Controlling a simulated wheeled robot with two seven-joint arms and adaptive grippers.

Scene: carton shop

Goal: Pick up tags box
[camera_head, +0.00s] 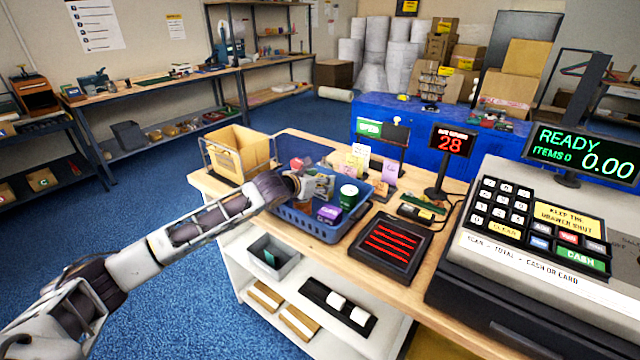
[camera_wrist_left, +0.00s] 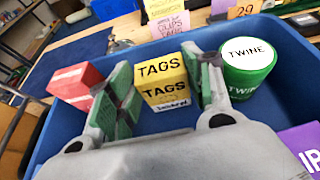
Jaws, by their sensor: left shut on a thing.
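The yellow tags box (camera_wrist_left: 163,82) stands in the blue basket, between the green-padded fingers of my left gripper (camera_wrist_left: 160,95), which is shut on it. In the head view my left gripper (camera_head: 312,186) reaches down into the blue basket (camera_head: 302,223) on the counter and mostly hides the tags box. The green twine tin (camera_wrist_left: 248,68) is close to the right of the fingers. A red and white box (camera_wrist_left: 75,84) is just left of them. A purple box (camera_wrist_left: 298,148) is at the near right. My right gripper is not in view.
A cardboard box in a wire holder (camera_head: 238,152) stands left of the basket. A dark scanner plate (camera_head: 391,243) and the cash register (camera_head: 540,235) are to the right. Small cards (camera_head: 358,160) stand behind the basket.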

